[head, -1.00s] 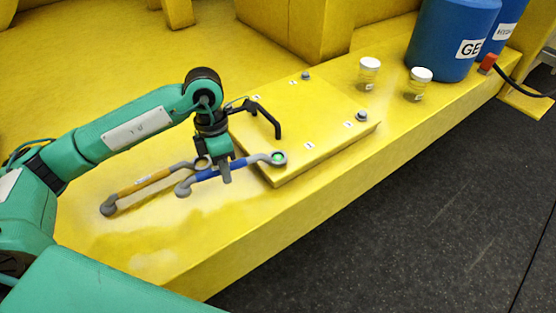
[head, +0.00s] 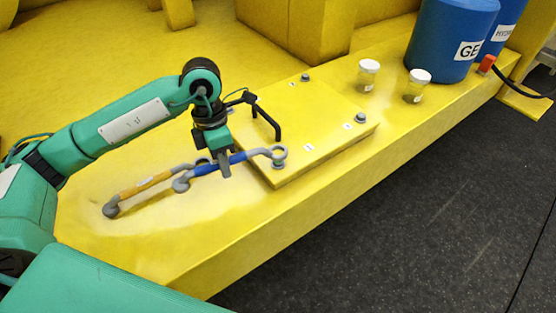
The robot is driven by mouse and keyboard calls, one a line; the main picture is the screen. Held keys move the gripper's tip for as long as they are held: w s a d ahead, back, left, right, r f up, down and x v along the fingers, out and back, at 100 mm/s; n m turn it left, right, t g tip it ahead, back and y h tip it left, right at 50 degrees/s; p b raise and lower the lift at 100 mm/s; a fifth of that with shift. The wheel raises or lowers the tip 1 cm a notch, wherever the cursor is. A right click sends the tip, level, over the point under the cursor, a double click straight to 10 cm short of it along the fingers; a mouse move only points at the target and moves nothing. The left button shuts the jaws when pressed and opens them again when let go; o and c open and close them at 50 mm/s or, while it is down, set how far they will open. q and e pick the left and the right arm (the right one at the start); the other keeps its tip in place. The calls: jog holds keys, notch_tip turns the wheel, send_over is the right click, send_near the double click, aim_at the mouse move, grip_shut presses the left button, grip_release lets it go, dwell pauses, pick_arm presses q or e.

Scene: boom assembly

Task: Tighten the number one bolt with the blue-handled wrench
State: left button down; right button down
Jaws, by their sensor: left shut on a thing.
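The blue-handled wrench (head: 238,157) is gripped by its handle in my left gripper (head: 225,170), which is shut on it. Its ring end (head: 279,152) is over the near corner of the raised yellow plate. A bolt (head: 278,164) shows just under the ring, which appears lifted above the bolt head. The wrench's other end (head: 180,185) hangs to the left. Other bolts sit at the plate's right corner (head: 361,118) and back corner (head: 305,77). The small number labels are too small to read. My right gripper is not in view.
An orange-handled wrench (head: 140,187) lies left of the blue one, partly hidden. A black handle (head: 268,118) stands on the plate (head: 320,115) close to my gripper. Two white-lidded jars (head: 368,76) (head: 417,87) and blue drums (head: 448,40) stand to the right. The ledge's front edge drops to dark floor.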

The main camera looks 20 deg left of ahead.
pick_arm(q)
jog(key=shift+r, duration=0.55)
